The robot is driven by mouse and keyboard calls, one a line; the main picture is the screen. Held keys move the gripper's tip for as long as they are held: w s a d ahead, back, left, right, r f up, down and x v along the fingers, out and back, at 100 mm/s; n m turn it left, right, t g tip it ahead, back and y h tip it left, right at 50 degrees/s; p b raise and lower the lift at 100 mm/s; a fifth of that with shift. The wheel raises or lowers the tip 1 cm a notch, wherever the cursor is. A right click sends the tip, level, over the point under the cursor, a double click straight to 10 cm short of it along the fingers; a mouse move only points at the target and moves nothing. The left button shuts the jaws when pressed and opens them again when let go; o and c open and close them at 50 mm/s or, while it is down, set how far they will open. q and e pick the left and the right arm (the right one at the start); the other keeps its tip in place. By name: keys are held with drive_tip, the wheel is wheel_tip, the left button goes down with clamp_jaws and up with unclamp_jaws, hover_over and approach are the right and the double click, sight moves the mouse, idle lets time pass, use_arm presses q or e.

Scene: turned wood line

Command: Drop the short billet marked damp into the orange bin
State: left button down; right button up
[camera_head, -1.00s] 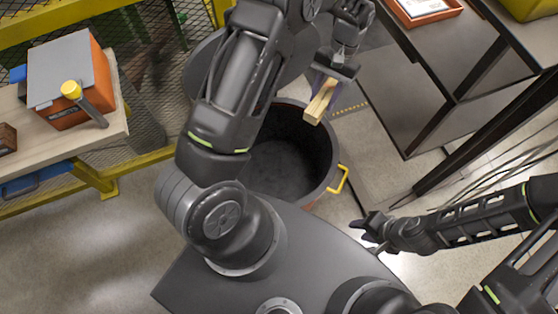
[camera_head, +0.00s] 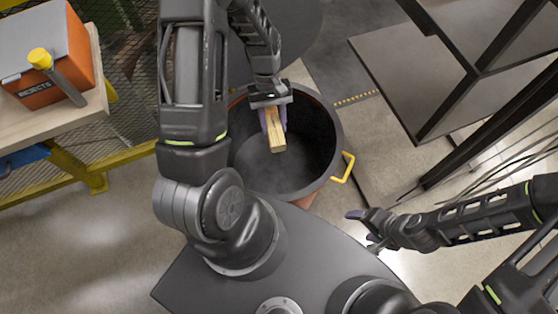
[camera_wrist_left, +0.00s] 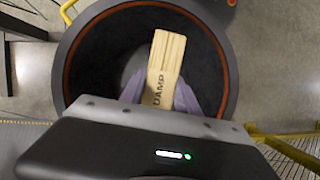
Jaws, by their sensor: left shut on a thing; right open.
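The short billet (camera_head: 274,133) is pale wood, and in the left wrist view its face (camera_wrist_left: 163,68) reads "DAMP". My left gripper (camera_head: 273,119) is shut on it, with the purple fingers on either side. The billet hangs over the open mouth of a round, dark-lined bin (camera_head: 330,105) that has an orange-red rim line and a yellow handle. In the left wrist view the bin's rim (camera_wrist_left: 229,75) surrounds the billet. The bin's visible inside looks empty. My right gripper (camera_head: 364,228) is open and empty, right of the bin, over the floor.
An orange box labelled "REJECTS" (camera_head: 50,92) with a grey top sits on a wooden bench (camera_head: 98,105) at the left. A yellow-framed mesh fence (camera_head: 130,110) stands behind it. A dark shelf unit (camera_head: 400,85) stands at the right, with cables below.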

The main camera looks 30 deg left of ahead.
sight(271, 116)
idle(0.3)
use_arm(q)
wheel_tip(271, 116, down, 6)
drive_tip(key=b, duration=0.4)
drive_tip(key=shift+b, duration=0.3)
drive_tip(key=c, duration=0.8)
unclamp_jaws()
drive_tip(key=shift+r, duration=0.1)
drive_tip(key=v, duration=0.7)
drive_tip(key=shift+w+a+r, duration=0.1)
drive_tip(key=shift+r, duration=0.2)
